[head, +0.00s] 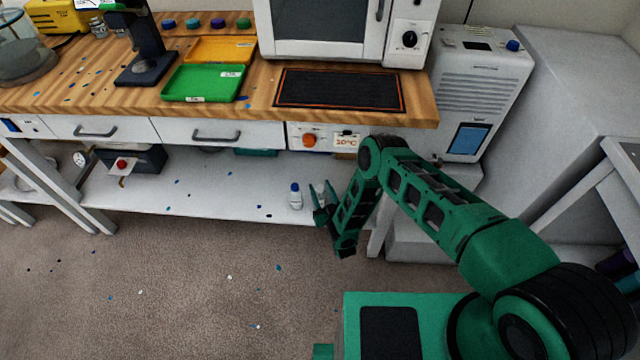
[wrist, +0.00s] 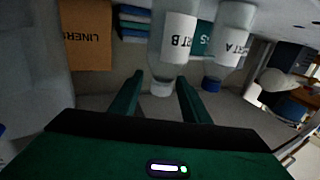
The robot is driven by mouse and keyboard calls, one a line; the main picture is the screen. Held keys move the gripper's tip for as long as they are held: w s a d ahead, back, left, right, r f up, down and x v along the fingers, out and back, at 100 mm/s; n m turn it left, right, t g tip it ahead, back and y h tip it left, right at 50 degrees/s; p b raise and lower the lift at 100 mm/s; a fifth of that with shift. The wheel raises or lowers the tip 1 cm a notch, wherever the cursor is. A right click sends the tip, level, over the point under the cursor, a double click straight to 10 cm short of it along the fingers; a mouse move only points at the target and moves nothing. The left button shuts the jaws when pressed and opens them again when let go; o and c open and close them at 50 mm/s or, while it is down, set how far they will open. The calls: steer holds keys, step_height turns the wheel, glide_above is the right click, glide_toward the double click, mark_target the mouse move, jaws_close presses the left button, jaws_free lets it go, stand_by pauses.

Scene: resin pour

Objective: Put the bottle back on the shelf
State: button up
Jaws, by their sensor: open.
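In the wrist view, which looks upside down, a pale bottle labelled "…RT B" (wrist: 178,42) with a whitish cap stands between the two fingers of my gripper (wrist: 160,92). The fingers are spread, with gaps beside the cap; I cannot tell if they touch the bottle. A second bottle, labelled "…RT A" (wrist: 232,38), with a blue cap, stands beside it. In the head view the blue-capped bottle (head: 295,198) is upright on the white lower shelf (head: 200,190), near its front edge. My gripper (head: 322,190) is just right of it, largely hiding the other bottle.
A "LINERS" box (wrist: 88,38) and blue folded items (wrist: 134,20) lie deeper on the shelf. The wooden worktop (head: 130,90) and drawers overhang it. A green tray (head: 204,83), yellow tray (head: 222,49) and oven (head: 330,30) stand above. Shelf left of the bottles is mostly clear.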

steer(key=v, duration=0.7)
steer(key=shift+s, duration=0.35)
